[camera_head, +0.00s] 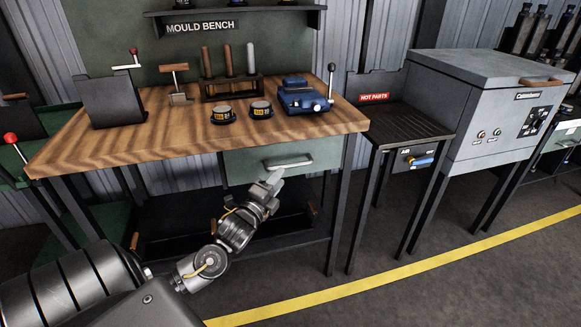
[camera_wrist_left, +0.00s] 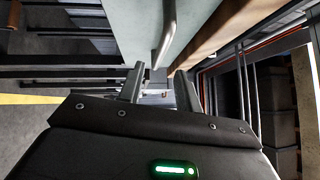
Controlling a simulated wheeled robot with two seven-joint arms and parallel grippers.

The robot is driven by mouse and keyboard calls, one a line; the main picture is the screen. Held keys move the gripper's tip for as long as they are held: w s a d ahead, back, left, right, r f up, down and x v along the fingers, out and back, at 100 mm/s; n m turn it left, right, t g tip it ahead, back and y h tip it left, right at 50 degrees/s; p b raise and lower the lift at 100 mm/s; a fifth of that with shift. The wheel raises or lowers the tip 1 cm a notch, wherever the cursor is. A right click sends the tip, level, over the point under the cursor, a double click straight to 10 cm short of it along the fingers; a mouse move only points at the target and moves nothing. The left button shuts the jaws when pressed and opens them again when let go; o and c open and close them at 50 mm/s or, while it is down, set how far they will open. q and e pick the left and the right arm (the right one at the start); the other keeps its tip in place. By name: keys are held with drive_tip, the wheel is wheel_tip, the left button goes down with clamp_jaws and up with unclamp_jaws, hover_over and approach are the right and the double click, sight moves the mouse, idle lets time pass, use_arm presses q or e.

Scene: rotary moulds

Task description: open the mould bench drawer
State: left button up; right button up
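The mould bench (camera_head: 150,140) has a wooden top and dark legs. Its pale green drawer (camera_head: 325,152) sits under the right part of the top and looks shut. A silver bar handle (camera_head: 288,161) is on the drawer front. My left gripper (camera_head: 273,178) is just below and in front of the handle. In the left wrist view my left gripper (camera_wrist_left: 160,72) has its two fingers apart, with the handle (camera_wrist_left: 168,38) lined up between them and the drawer front (camera_wrist_left: 133,28) beside it. I cannot tell whether the fingers touch the handle. My right gripper is not in view.
A blue vice (camera_head: 303,97), two small round tins (camera_head: 261,109) and a tool rack (camera_head: 232,92) stand on the bench top. A dark shelf (camera_head: 185,245) lies low under the bench. A hot parts stand (camera_head: 415,125) is to the right. The floor in front is clear.

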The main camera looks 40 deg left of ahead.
sight(290, 166)
use_arm(q)
drive_tip(key=x, duration=0.7)
drive_tip(key=shift+w, duration=0.3)
clamp_jaws()
drive_tip(key=shift+f, duration=0.1)
